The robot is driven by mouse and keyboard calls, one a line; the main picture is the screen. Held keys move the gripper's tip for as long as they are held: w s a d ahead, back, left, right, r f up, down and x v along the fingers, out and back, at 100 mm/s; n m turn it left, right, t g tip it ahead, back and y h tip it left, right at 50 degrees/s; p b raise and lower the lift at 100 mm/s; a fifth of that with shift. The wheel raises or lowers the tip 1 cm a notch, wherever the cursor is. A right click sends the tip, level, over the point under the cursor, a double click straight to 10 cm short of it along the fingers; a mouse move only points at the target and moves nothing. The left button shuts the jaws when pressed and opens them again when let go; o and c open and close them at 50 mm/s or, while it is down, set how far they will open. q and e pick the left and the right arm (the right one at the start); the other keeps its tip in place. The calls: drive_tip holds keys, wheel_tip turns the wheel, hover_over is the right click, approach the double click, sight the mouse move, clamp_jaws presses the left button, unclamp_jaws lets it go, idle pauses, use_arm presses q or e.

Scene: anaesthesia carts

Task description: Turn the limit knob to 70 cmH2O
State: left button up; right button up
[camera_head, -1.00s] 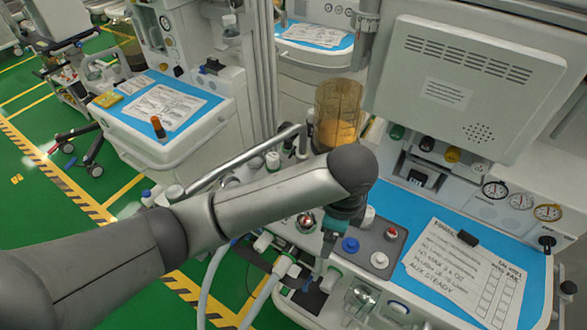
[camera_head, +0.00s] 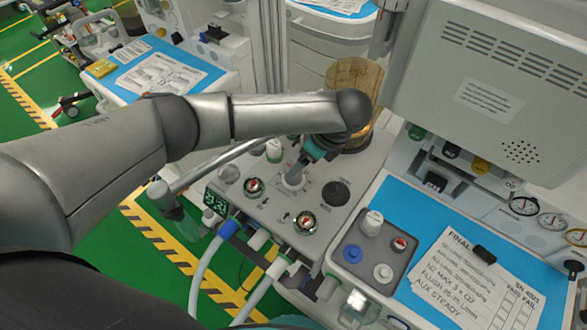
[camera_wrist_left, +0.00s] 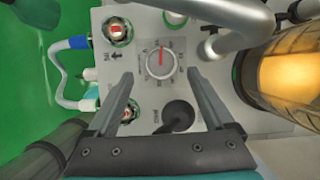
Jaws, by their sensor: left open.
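The limit knob (camera_wrist_left: 160,64) is a round white dial with a red pointer line, set on a square scale plate on the grey panel (camera_wrist_left: 205,65). The pointer is towards the top of the left wrist view; the scale numbers are too small to read. In the head view the knob (camera_head: 292,181) is partly hidden beneath my gripper. My left gripper (camera_wrist_left: 160,78) is open and empty, with its fingers on either side of the knob's lower edge in the wrist view; I cannot tell whether they touch it. In the head view the gripper (camera_head: 310,158) is above the panel. My right gripper is not in view.
An amber canister (camera_head: 352,95) and a metal pipe (camera_head: 215,163) stand close by. A grey tray of small knobs (camera_head: 345,266) and a checklist (camera_head: 480,285) lie to the right.

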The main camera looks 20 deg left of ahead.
use_arm(q)
drive_tip(key=b+x, duration=0.1)
drive_tip(key=x, duration=0.5)
drive_tip(key=shift+w+a+f, duration=0.1)
drive_tip(key=shift+a+f, duration=0.05)
drive_tip(key=shift+f, duration=0.35)
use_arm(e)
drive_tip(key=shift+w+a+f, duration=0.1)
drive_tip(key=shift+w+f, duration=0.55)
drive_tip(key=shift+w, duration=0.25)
use_arm(q)
drive_tip(key=c, duration=1.4)
drive_tip(key=shift+o, duration=0.2)
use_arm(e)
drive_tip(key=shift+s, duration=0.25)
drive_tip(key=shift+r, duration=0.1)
